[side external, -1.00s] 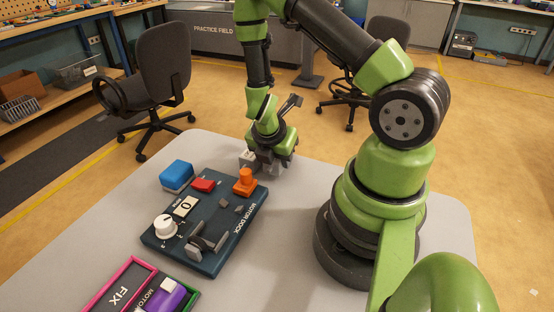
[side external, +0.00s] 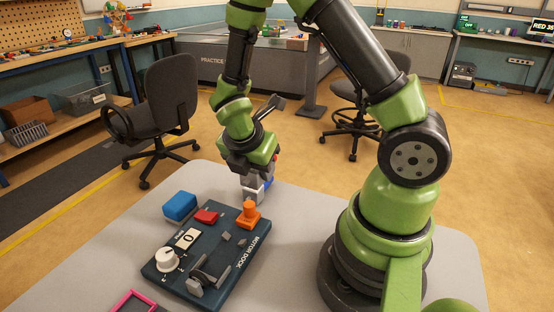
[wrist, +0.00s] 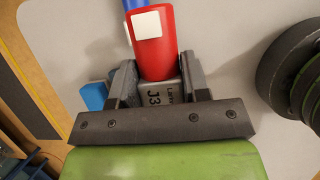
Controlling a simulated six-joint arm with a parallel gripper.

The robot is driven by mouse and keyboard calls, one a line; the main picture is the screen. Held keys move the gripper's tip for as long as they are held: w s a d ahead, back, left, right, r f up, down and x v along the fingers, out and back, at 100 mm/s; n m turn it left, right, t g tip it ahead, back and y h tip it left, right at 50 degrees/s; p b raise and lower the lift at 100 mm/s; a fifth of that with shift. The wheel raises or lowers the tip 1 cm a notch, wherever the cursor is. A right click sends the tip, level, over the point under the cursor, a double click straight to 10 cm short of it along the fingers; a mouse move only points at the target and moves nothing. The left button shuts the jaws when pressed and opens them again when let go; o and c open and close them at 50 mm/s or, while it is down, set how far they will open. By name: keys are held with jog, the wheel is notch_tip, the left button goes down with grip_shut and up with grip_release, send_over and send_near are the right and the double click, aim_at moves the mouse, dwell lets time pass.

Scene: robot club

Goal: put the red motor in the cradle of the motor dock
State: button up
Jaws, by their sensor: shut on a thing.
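The red motor (wrist: 153,45) is in my gripper (wrist: 158,85), with its grey end, lettered J3, between the two fingers in the wrist view. A white square marks its red body, and a blue part shows beyond it. In the side view my gripper (side external: 251,178) is over the table just behind the motor dock (side external: 225,258); the fingers and the motor are small there, with bits of grey, blue and red showing. The dock is a dark blue board. A grey fitting with upright arms (side external: 210,274), apparently the cradle, stands at its near end and looks empty.
The dock also carries an orange knob (side external: 248,216), a red switch (side external: 206,216), a white dial (side external: 167,259) and a 0 display. A blue block (side external: 180,206) lies beside its far left corner. A pink-edged tray (side external: 135,302) is at the front left.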

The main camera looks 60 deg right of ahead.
send_over(228, 249)
jog(key=a, duration=0.1)
jog(key=shift+a+f, duration=0.1)
jog(key=shift+f, duration=0.3)
jog(key=shift+a+f, duration=0.15)
jog(key=shift+f, duration=1.8)
jog(key=shift+f, duration=0.5)
jog(key=shift+f, duration=0.4)
jog(key=shift+f, duration=0.1)
jog(key=shift+f, duration=0.3)
jog(key=shift+f, duration=0.15)
